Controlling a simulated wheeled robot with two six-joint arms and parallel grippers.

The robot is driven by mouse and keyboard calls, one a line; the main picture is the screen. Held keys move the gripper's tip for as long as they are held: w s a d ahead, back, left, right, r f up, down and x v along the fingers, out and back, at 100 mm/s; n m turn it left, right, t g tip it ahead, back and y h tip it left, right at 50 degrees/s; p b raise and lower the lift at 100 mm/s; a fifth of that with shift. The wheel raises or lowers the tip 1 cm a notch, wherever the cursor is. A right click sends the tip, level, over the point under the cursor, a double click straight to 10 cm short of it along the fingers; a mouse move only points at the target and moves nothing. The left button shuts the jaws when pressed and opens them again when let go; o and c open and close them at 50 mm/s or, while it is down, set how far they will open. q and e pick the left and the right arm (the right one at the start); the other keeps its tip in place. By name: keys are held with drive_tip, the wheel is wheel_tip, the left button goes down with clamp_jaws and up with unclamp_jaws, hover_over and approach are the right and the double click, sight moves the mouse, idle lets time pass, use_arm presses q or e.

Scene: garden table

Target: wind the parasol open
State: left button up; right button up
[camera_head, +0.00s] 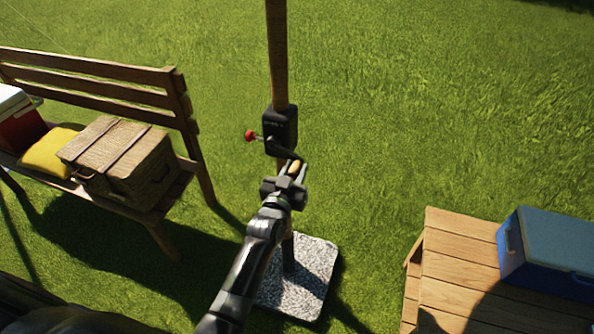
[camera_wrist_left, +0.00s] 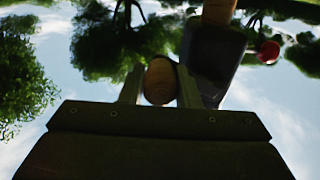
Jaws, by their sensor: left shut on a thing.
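The parasol's wooden pole (camera_head: 278,60) rises from a speckled stone base (camera_head: 297,290) on the grass. A black crank housing (camera_head: 281,125) is fixed on the pole, with a red knob (camera_head: 250,136) on its left side; the knob also shows in the wrist view (camera_wrist_left: 268,52). A dark crank arm ends in a wooden crank handle (camera_head: 295,167), just below the housing. My left gripper (camera_head: 293,170) is shut on this handle. In the left wrist view the handle (camera_wrist_left: 160,80) sits between the two fingers. The parasol's canopy is not in view. My right gripper is not in view.
A wooden bench (camera_head: 110,91) at the left holds a wicker basket (camera_head: 120,160), a yellow cushion (camera_head: 48,153) and a red and white box (camera_head: 18,125). A wooden table (camera_head: 460,262) at the lower right holds a blue cooler (camera_head: 550,250). Open grass surrounds the pole.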

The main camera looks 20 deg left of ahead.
use_arm(q)
drive_tip(key=a+f+b, duration=0.4)
drive_tip(key=shift+a+b, duration=0.2)
drive_tip(key=shift+b, duration=0.2)
drive_tip(key=o, duration=1)
drive_tip(key=shift+f, duration=0.1)
drive_tip(key=shift+o, duration=0.2)
drive_tip(key=shift+w, duration=0.1)
drive_tip(key=s+b, duration=0.4)
drive_tip(key=s, duration=0.6)
drive_tip(key=shift+a, duration=0.15)
